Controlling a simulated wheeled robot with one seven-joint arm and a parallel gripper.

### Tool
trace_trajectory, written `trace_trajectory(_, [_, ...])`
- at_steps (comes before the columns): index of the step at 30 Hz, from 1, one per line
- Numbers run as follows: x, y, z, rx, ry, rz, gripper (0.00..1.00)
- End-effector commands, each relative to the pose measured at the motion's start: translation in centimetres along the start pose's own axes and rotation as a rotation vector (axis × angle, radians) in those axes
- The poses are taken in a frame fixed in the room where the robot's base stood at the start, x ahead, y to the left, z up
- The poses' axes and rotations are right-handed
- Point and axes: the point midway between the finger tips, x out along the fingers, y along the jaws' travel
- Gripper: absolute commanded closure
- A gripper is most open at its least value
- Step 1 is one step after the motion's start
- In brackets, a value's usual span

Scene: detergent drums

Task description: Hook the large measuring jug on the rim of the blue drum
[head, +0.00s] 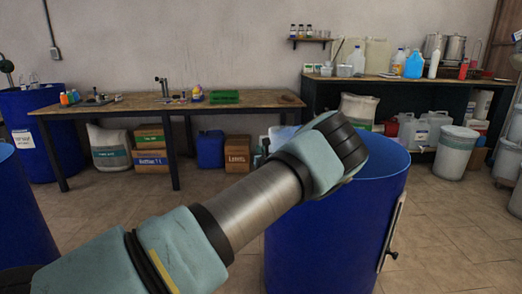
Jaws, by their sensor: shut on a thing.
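The blue drum (335,235) stands upright in front of me, right of the middle, with its light-blue top (388,160) in view. My forearm and wrist reach over it from the lower left and cover the left and middle part of the top. My gripper's fingers are hidden behind my wrist. I cannot make out the measuring jug or its handle. A pale bluish-white shape (283,132) shows just behind my wrist, beyond the drum's far left edge, and I cannot tell what it is.
A grey strip with a black knob (392,230) runs down the drum's right side. Other blue drums (35,135) stand at the left. A wooden workbench (130,103) and a dark shelf table (320,88) line the wall. Tiled floor (450,240) is clear at the right.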

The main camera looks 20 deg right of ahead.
Motion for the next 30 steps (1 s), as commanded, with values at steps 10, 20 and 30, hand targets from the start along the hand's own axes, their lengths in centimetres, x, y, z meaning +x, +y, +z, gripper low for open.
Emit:
trace_trajectory(10, [0.1,-0.1,-1.7,-0.001,-0.002,0.0,1.0])
trace_trajectory(20, [0.1,-0.1,-2.0,-0.001,-0.002,-0.001,1.0])
trace_trajectory(30, [0.1,-0.1,-2.0,-0.001,-0.001,-0.001,0.85])
